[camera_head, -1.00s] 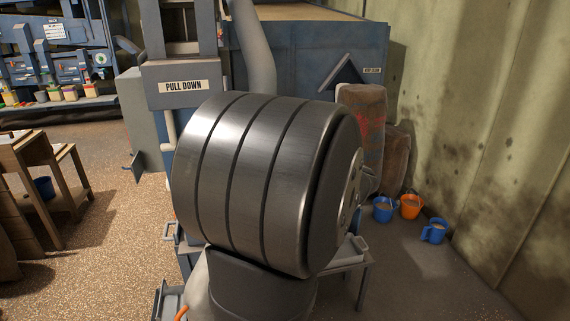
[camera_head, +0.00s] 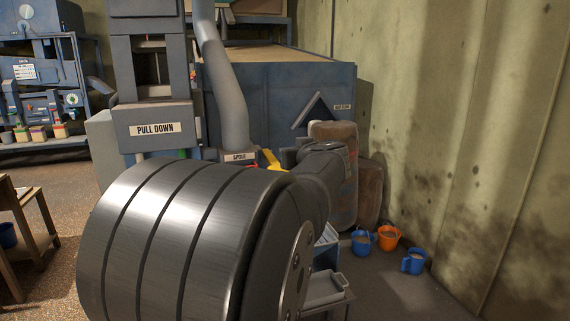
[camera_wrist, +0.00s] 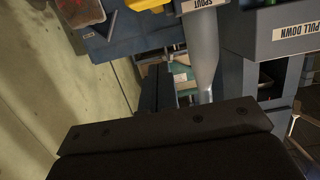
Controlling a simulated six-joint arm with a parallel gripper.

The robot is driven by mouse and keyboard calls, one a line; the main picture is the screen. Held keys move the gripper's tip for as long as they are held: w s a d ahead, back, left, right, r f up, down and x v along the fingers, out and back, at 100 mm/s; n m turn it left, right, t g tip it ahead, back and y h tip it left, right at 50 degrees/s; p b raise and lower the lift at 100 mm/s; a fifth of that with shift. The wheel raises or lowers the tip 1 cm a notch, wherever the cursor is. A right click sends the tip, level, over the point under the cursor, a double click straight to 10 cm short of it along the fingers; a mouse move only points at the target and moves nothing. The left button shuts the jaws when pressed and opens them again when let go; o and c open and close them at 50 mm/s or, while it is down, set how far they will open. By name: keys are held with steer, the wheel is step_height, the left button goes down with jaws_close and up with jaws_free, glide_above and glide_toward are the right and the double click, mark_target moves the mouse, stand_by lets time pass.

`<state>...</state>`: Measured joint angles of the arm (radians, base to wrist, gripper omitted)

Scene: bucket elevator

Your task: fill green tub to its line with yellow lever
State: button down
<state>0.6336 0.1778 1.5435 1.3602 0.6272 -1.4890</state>
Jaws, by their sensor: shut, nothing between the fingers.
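The yellow lever (camera_head: 271,159) shows beside the spout label (camera_head: 239,157) in the head view, partly hidden behind my arm. Its yellow part also shows at the top edge of the wrist view (camera_wrist: 145,4). My gripper (camera_wrist: 156,74) is shut and empty in the wrist view, below and apart from the yellow part in the picture. In the head view my arm hides the gripper. A pale teal object (camera_wrist: 184,78) lies beyond the fingers near the grey pipe; I cannot tell whether it is the green tub. No fill line can be made out.
The grey PULL DOWN housing (camera_head: 155,130) stands left of the grey spout pipe (camera_head: 228,90). A large blue bin (camera_head: 285,100) stands behind. Filled sacks (camera_head: 368,190), blue buckets (camera_head: 414,262) and an orange bucket (camera_head: 389,238) are at right by the wall.

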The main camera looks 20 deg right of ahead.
steer(key=w+f, duration=0.1)
steer(key=w, duration=0.2)
steer(key=w+f, duration=0.2)
steer(key=w, duration=0.1)
steer(key=w+f, duration=0.2)
steer(key=w, duration=0.1)
steer(key=shift+w+f, duration=0.15)
steer(key=shift+w, duration=0.15)
steer(key=shift+f, duration=0.6)
